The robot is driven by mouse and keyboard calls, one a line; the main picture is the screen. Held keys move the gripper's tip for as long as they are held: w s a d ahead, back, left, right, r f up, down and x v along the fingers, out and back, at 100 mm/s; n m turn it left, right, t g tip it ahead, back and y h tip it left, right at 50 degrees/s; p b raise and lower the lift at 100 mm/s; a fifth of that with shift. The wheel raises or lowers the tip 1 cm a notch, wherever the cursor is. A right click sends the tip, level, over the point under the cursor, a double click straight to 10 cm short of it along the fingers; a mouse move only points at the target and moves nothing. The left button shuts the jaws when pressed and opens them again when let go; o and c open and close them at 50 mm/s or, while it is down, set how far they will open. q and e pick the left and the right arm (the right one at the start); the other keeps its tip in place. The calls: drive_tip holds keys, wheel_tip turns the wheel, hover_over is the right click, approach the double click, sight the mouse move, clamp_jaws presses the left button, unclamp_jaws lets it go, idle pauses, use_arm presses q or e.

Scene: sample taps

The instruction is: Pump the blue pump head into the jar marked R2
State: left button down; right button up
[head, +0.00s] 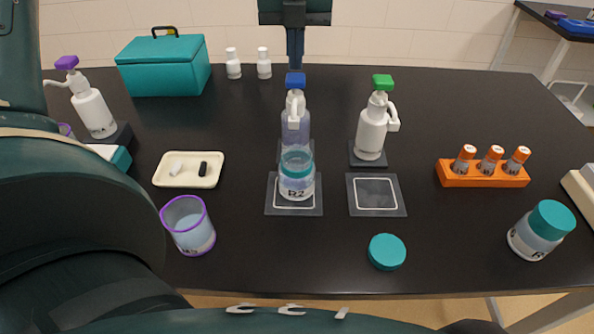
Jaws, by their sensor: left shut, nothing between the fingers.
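The blue pump head (295,80) tops a bottle (295,118) with a white spout facing the front. The clear jar marked R2 (297,184) stands upright on a square pad (272,205) in front of that bottle, below the spout. It has a teal band around its upper part; I cannot tell whether its mouth is open. My left gripper (295,66) points down from the top of the view, shut and empty, with its tips just above the blue pump head. I cannot tell whether they touch it. My right gripper is not in view.
A green-headed pump (371,130) stands to the right behind an empty pad (376,193). A purple-headed pump (92,105) is at left. A purple-rimmed cup (188,225), loose teal lid (387,252), lidded jar (540,230), orange rack (483,174) and tray (189,170) surround the middle.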

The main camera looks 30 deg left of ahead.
use_arm(q)
drive_tip(key=shift+r, duration=0.1)
wheel_tip(320, 180, up, 6)
drive_tip(key=p, duration=0.4)
idle(0.4)
idle(0.4)
